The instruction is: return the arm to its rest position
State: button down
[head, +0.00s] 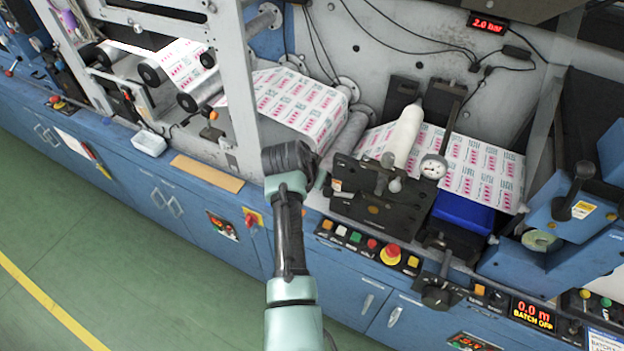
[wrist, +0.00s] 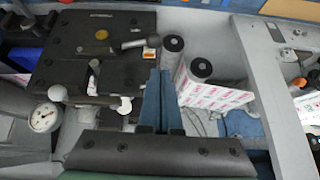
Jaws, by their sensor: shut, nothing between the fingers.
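My arm (head: 290,235) reaches up from the bottom middle of the head view, in front of the blue cabinets of the rewinder. Its wrist is near the left side of the black clamp block (head: 375,195), and the fingers are mostly hidden there. In the wrist view my gripper (wrist: 160,75) has its two blue fingers pressed together with nothing between them. The fingers show over the right edge of the black block (wrist: 90,55), and I cannot tell whether they touch it.
A grey upright post (head: 237,90) stands just left of my wrist. The round gauge (head: 433,167), white roller (head: 407,135) and blue tray (head: 462,212) lie to the right. Control buttons (head: 391,252) line the front edge. Green floor (head: 110,240) is open at left.

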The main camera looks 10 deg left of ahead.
jog(key=shift+w+d+f, duration=0.1)
jog(key=shift+w+d, duration=0.05)
jog(key=shift+w, duration=0.05)
jog(key=shift+s, duration=0.1)
